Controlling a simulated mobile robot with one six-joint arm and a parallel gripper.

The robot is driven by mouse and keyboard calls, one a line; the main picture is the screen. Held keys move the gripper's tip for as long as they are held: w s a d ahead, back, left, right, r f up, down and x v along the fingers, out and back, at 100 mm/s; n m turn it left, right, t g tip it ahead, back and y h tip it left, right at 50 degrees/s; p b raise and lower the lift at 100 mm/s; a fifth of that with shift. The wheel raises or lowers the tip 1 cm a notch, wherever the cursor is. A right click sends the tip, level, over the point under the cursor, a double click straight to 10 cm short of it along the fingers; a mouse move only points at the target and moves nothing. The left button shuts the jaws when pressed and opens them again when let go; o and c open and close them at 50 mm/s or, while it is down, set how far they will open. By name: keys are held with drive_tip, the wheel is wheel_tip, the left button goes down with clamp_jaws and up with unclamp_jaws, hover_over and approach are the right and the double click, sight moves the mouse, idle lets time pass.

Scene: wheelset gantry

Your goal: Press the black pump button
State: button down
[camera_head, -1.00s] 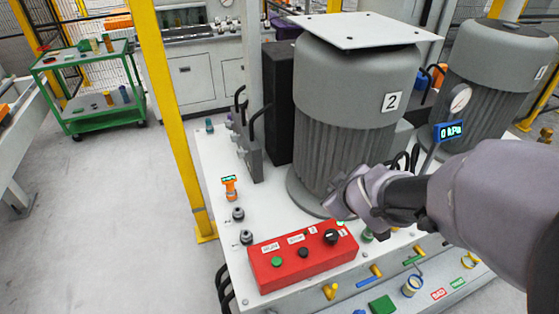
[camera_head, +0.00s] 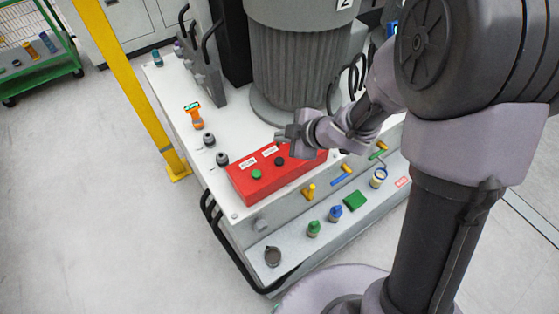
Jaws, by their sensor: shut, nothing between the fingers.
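The red control box (camera_head: 246,191) sits on the white machine base. On its top are a green button (camera_head: 256,174) and, right of it, a small black button (camera_head: 280,161), with small white labels behind them whose text is too small to read surely. My gripper (camera_head: 281,137) is shut and empty. In the picture, its tips show just above the black button, over the back edge of the box; I see no contact with the button. My gripper and wrist hide the right end of the box top.
A large grey motor (camera_head: 298,65) stands behind the box. An orange gauge (camera_head: 194,116) and dark fittings (camera_head: 209,140) are to the left.

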sight(282, 162)
wheel_tip(282, 162, down, 8)
drive_tip(key=b, duration=0.6)
drive_tip(key=shift+r+b, duration=0.2)
drive_tip(key=shift+b, duration=0.2)
drive_tip(key=shift+f, duration=0.1)
idle(1.1)
drive_tip(key=shift+f+b, duration=0.3)
drive_tip(key=shift+f, duration=0.05)
drive_tip(key=shift+f+b, duration=0.35)
drive_tip(key=shift+f, duration=0.1)
idle(0.5)
drive_tip(key=shift+r+p, duration=0.9)
drive_tip(key=shift+p, duration=0.05)
wheel_tip(282, 162, up, 5)
drive_tip(key=p, duration=0.5)
drive_tip(key=shift+r, duration=0.1)
